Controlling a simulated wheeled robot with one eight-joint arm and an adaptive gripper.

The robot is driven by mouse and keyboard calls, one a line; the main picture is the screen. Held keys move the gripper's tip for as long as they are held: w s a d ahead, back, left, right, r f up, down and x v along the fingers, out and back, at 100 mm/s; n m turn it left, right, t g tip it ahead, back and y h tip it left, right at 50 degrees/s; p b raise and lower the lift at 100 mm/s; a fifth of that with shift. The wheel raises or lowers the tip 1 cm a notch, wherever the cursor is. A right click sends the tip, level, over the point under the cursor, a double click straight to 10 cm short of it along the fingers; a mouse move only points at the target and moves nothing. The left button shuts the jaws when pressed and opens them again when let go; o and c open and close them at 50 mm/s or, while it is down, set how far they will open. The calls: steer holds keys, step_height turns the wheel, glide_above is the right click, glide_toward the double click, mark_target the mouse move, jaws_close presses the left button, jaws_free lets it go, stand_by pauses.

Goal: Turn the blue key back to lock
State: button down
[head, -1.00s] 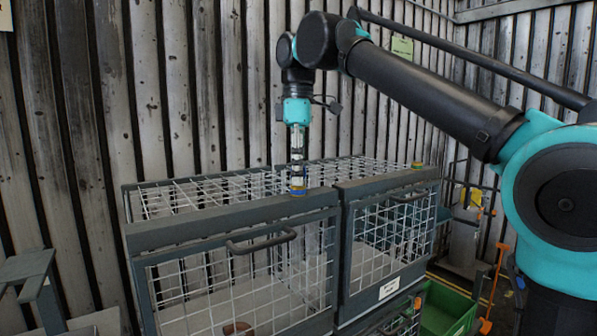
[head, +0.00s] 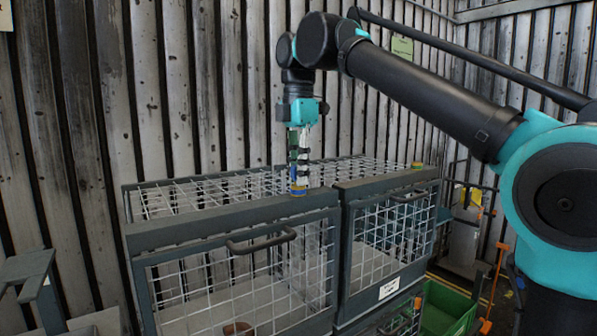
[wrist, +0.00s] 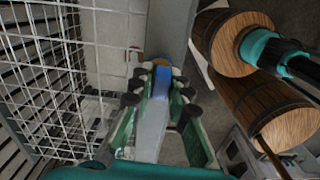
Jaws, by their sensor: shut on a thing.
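The blue key (wrist: 161,84) stands in a yellow-rimmed lock on the top front beam of the left wire cage. In the head view the key (head: 298,187) is a small blue patch with yellow at its base, under my gripper (head: 298,182). My gripper points straight down from above. In the wrist view my gripper (wrist: 160,78) has its fingers closed on both sides of the key. The fingers hide much of the key, and its exact angle is hard to tell. The cage door (head: 240,275) below looks shut.
A second wire cage (head: 390,240) stands directly right, with another yellow-rimmed lock (head: 417,165) on its top beam. A bar handle (head: 262,241) sticks out from the left cage's front. A green bin (head: 447,308) is at lower right. Wooden barrels (wrist: 235,45) show in the wrist view.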

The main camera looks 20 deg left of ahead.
steer(key=shift+n, duration=0.5)
steer(key=c, duration=1.4)
jaws_free()
step_height(320, 180, up, 10)
steer(key=shift+w+a+r, duration=0.1)
steer(key=shift+r, duration=0.85)
